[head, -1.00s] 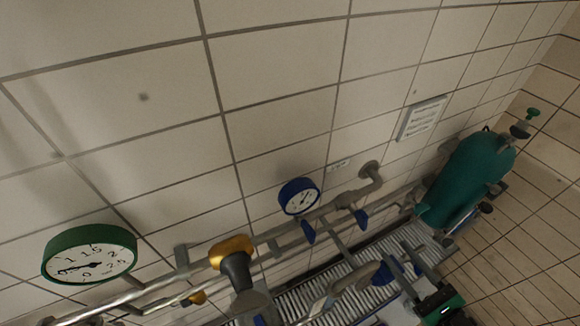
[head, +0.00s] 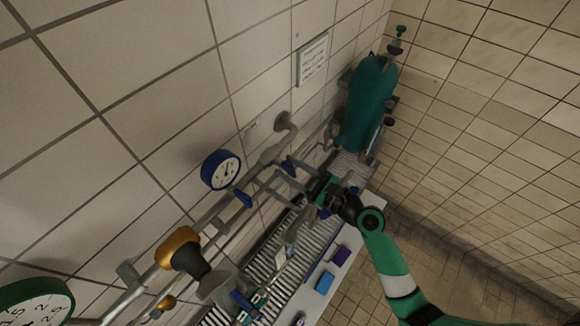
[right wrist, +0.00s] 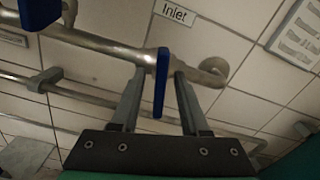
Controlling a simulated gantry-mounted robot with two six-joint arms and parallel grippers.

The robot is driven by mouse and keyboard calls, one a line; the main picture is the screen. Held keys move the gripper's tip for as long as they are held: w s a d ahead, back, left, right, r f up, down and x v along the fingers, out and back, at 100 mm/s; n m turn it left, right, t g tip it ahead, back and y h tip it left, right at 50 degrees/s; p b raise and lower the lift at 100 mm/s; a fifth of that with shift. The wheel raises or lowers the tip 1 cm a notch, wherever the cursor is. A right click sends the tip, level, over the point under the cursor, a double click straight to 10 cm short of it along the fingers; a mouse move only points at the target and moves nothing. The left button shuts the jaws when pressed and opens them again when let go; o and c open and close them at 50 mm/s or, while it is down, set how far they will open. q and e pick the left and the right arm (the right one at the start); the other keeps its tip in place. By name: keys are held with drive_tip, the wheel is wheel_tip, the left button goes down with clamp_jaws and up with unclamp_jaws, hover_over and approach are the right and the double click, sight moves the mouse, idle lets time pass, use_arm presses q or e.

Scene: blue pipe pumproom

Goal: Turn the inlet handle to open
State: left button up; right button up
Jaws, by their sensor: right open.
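The inlet handle (right wrist: 161,82) is a narrow blue lever on a grey pipe, under a wall label reading "Inlet" (right wrist: 175,13) in the right wrist view. It hangs down from the pipe, between the two grey fingers of my right gripper (right wrist: 158,78). The fingers are apart, with a gap on each side of the lever. In the head view the handle (head: 288,165) is a small blue piece by the pipe, with my right gripper (head: 270,179) close to it. My left gripper does not show.
A second blue lever (head: 243,199) and a blue-rimmed gauge (head: 221,170) are to the left along the piping. A yellow-topped valve (head: 178,248) stands nearer. A green tank (head: 369,103) is beyond, by the wall. A pale bench (head: 318,262) holds small blue and purple boxes.

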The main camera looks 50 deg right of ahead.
clamp_jaws()
drive_tip(key=shift+n, duration=0.4)
drive_tip(key=n, duration=0.2)
drive_tip(key=shift+n+b, duration=0.3)
drive_tip(key=n+b, duration=0.1)
drive_tip(key=n, duration=0.2)
drive_tip(key=shift+n, duration=0.4)
drive_tip(key=n+b, duration=0.1)
drive_tip(key=n, duration=0.3)
drive_tip(key=shift+f, duration=0.1)
drive_tip(key=shift+n+b, duration=0.85)
drive_tip(key=shift+n, duration=1.25)
unclamp_jaws()
